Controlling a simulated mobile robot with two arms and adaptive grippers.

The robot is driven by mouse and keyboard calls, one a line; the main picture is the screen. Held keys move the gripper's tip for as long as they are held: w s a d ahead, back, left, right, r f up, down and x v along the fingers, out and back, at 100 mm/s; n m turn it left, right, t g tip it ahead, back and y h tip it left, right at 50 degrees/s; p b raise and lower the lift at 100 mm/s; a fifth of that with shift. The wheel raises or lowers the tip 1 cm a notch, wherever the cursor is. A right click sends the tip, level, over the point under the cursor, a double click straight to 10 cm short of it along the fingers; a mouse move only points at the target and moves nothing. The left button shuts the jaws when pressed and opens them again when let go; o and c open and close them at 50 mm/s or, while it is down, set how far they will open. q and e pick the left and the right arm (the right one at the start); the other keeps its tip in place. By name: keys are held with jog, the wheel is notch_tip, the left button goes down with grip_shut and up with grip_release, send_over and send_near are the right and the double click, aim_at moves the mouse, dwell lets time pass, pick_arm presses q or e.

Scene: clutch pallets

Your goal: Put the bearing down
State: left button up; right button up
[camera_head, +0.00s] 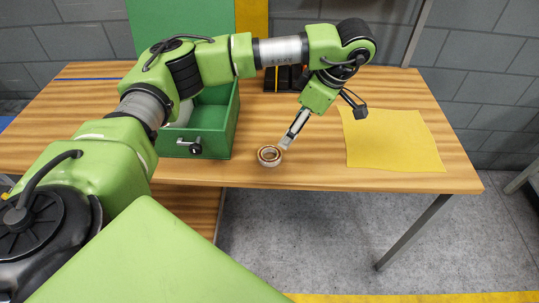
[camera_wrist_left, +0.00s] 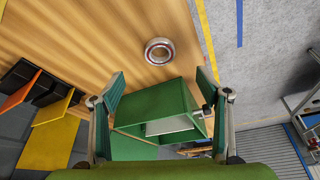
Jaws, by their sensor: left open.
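The bearing (camera_head: 270,156) is a small ring with a pale outside and an orange-brown inner part. It lies flat on the wooden table near the front edge. My left gripper (camera_head: 285,143) points down toward it from the upper right, with its tip close to the ring. In the left wrist view the bearing (camera_wrist_left: 159,51) lies on the table beyond the fingertips, apart from both fingers. There, the two green fingers of my left gripper (camera_wrist_left: 162,75) are spread wide with nothing between them. My right gripper is not in view.
A green bin (camera_head: 222,140) stands left of the bearing. A yellow sheet (camera_head: 395,140) lies on the table (camera_head: 330,178) to the right. Dark small bins (camera_head: 284,80) stand at the back, partly behind my arm. Bare wood lies between the bearing and the yellow sheet.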

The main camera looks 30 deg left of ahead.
pick_arm(q)
jog(key=a, duration=0.1)
send_near(268, 157)
jog(key=shift+f+p, duration=0.3)
jog(key=shift+f, duration=0.15)
jog(key=shift+s+a+f+p, duration=0.1)
jog(key=shift+a+f+p, duration=0.15)
jog(key=shift+f+p, duration=0.25)
jog(key=p+x, duration=0.1)
jog(key=x, duration=0.2)
jog(key=shift+a+f, duration=0.2)
jog(key=shift+f, duration=0.45)
jog(key=c, duration=1.4)
jog(key=shift+c, duration=0.7)
jog(key=shift+r, duration=0.1)
